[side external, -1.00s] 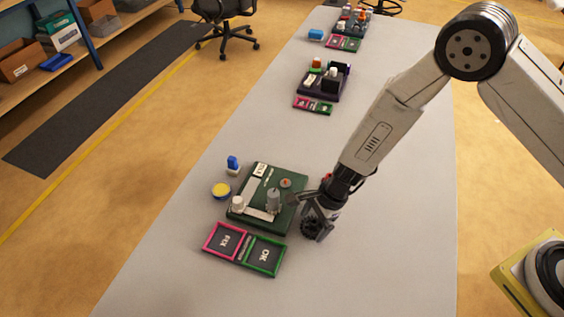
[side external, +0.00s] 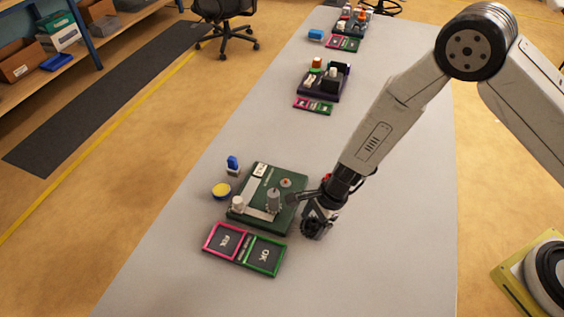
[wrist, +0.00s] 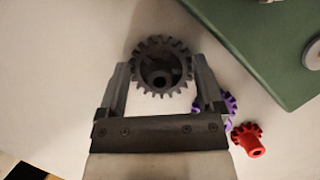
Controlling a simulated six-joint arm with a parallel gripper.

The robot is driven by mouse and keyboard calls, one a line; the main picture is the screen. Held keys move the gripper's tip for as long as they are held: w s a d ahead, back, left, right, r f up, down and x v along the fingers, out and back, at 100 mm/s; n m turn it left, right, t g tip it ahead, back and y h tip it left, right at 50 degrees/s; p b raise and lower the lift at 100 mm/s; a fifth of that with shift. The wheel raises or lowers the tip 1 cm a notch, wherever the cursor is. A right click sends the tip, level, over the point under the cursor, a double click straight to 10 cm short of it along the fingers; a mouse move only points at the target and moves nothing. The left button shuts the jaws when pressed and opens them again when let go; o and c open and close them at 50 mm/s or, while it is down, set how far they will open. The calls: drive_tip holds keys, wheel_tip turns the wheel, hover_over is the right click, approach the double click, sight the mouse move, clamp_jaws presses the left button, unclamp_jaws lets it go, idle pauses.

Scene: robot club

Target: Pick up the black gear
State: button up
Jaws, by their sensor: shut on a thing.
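The black gear (wrist: 160,67) sits between the two fingers of my gripper (wrist: 160,85) in the wrist view, its toothed rim and centre hole facing the camera. My gripper is shut on it, one finger on each side. In the side view the black gear (side external: 313,229) shows at the end of my gripper (side external: 318,217), low over the grey table, to the right of the green board. I cannot tell whether the gear touches the table.
A red gear (wrist: 248,139) and a partly hidden purple gear (wrist: 228,104) lie close to the right finger. The green board (side external: 290,215) with upright parts is just left of my gripper. A pink-and-green framed tray (side external: 245,262) lies in front. Table to the right is clear.

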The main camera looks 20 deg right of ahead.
drive_tip(key=shift+r, duration=0.1)
drive_tip(key=shift+r, duration=1.1)
drive_tip(key=s+d+r, duration=0.6)
drive_tip(key=s+r, duration=0.4)
drive_tip(key=s, duration=0.2)
drive_tip(key=shift+s+r, duration=0.3)
drive_tip(key=shift+s, duration=0.05)
drive_tip(key=shift+w+a, duration=0.1)
drive_tip(key=shift+w, duration=0.05)
drive_tip(key=w+a+f+m, duration=0.1)
drive_tip(key=w+a+m, duration=0.1)
drive_tip(key=w, duration=0.6)
drive_tip(key=w+a+f+m+t, duration=0.1)
drive_tip(key=w+a+m, duration=0.1)
drive_tip(key=w, duration=0.7)
drive_tip(key=w+a+f+m+t, duration=0.1)
drive_tip(key=w+a+m, duration=0.1)
drive_tip(key=w, duration=0.7)
drive_tip(key=shift+w+a+f+h, duration=0.1)
drive_tip(key=shift+a+f+h, duration=0.15)
drive_tip(key=shift+a, duration=0.2)
drive_tip(key=shift+f, duration=1.9)
drive_tip(key=shift+f, duration=1.05)
